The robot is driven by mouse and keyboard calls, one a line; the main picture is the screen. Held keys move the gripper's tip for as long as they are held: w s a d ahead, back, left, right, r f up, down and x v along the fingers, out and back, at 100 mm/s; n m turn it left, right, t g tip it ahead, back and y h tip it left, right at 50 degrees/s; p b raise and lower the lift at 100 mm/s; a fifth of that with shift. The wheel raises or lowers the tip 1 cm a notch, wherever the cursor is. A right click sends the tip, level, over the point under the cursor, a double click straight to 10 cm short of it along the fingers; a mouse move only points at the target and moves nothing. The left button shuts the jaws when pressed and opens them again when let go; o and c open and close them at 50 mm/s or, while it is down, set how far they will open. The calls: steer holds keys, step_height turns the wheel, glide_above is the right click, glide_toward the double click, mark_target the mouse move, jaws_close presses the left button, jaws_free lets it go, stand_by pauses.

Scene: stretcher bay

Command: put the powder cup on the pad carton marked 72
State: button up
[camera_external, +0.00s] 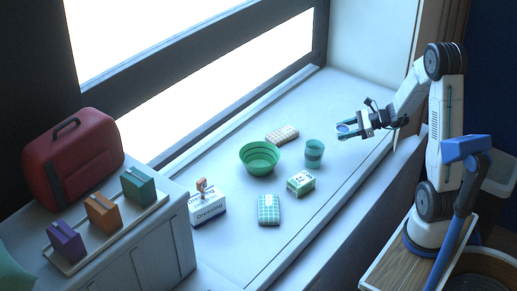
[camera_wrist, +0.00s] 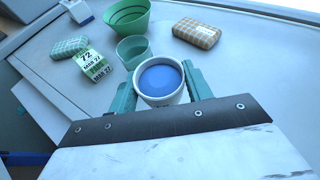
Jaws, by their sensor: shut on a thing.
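The powder cup (camera_wrist: 161,78) is a pale round cup with blue powder inside. My gripper (camera_wrist: 161,88) is shut on it, one teal finger on each side. In the external view my gripper (camera_external: 354,130) holds the cup (camera_external: 345,129) above the right part of the white ledge. The pad carton (camera_external: 301,184) is a small white and green box on the ledge, left of and below my gripper in the picture. In the wrist view the carton (camera_wrist: 92,67) shows the number 72 and lies to the left of the cup. Its top looks bare.
A teal tumbler (camera_external: 314,154) stands between my gripper and the carton. A green bowl (camera_external: 260,158), a teal checked pack (camera_external: 269,211), a beige checked pack (camera_external: 282,134) and a Dressing box (camera_external: 208,208) are around it. The ledge's right side is mostly clear.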

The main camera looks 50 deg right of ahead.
steer(key=shift+r, duration=0.4)
steer(key=shift+w+a+r, duration=0.1)
steer(key=shift+a+r, duration=0.05)
steer(key=shift+a, duration=0.05)
steer(key=w+a+r+n+g+y, duration=0.25)
steer(key=a+n+g+y, duration=0.2)
steer(key=a, duration=0.75)
steer(key=n+g+y, duration=0.1)
steer(key=n+g, duration=0.3)
steer(key=n, duration=0.1)
glide_above(303, 178)
step_height(303, 178, down, 4)
steer(key=shift+w+r, duration=0.1)
steer(key=shift+r, duration=0.1)
steer(key=shift+f, duration=2)
